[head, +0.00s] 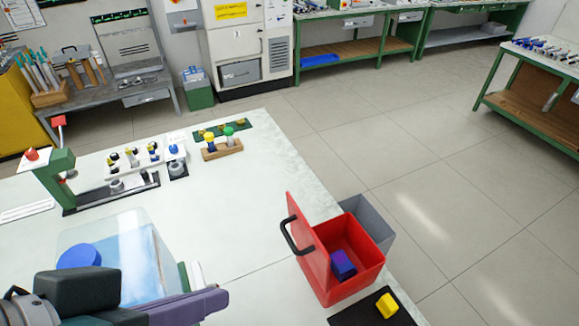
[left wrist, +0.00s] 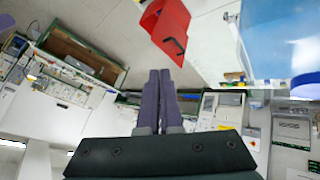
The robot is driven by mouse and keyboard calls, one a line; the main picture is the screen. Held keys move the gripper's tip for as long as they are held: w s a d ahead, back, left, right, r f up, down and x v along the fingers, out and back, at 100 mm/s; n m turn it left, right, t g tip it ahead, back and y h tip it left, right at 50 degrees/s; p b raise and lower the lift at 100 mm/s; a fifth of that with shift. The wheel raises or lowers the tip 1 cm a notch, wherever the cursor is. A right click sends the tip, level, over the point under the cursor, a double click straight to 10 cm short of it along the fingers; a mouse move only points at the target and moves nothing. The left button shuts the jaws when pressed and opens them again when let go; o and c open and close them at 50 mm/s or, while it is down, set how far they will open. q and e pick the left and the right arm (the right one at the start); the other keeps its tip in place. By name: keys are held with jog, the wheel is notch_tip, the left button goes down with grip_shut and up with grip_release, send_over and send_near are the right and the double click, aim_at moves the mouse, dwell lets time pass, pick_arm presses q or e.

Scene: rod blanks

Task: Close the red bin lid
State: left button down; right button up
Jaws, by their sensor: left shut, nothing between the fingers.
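The red bin (head: 365,277) stands at the table's right edge in the head view. Its red lid (head: 307,243) is open, standing up steeply on the bin's left side, with a black handle (head: 290,238) on its outer face. A blue block (head: 342,264) lies inside. My left gripper (head: 222,297) is at the lower left of the head view, apart from the bin and left of the lid. Its purple fingers are shut and empty, as the left wrist view (left wrist: 160,74) shows. That view also has the red lid (left wrist: 168,32) near the top. My right gripper is not in view.
A clear container with a blue round cap (head: 78,256) stands near my left arm. A grey bin (head: 370,218) is behind the red bin. A yellow piece (head: 387,304) lies on a black mat (head: 365,316) in front. The tabletop left of the lid is bare.

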pick_arm(q)
jog(key=w+d+f+n+t+h+b, duration=0.2)
jog(key=w+d+f+b, duration=0.1)
jog(key=f+b, duration=0.3)
jog(key=w+d+f+n+t+h+b, duration=0.1)
jog(key=w+d+f+n+t+b, duration=0.15)
jog(key=f+b, duration=0.3)
jog(key=w+a+f+n+t+y+b, duration=0.2)
jog(key=f+n+b, duration=0.3)
jog(key=f+b, duration=0.1)
jog(key=w+a+f+n+t+y+b, duration=0.1)
jog(key=w+a+f+n+t+b, duration=0.15)
jog(key=f+n+b, duration=0.3)
jog(key=r+x, duration=0.1)
jog(key=x, duration=0.8)
jog(key=shift+w+f+m+b, duration=0.15)
jog(key=shift+f+m+b, duration=0.1)
jog(key=shift+m+b, duration=0.1)
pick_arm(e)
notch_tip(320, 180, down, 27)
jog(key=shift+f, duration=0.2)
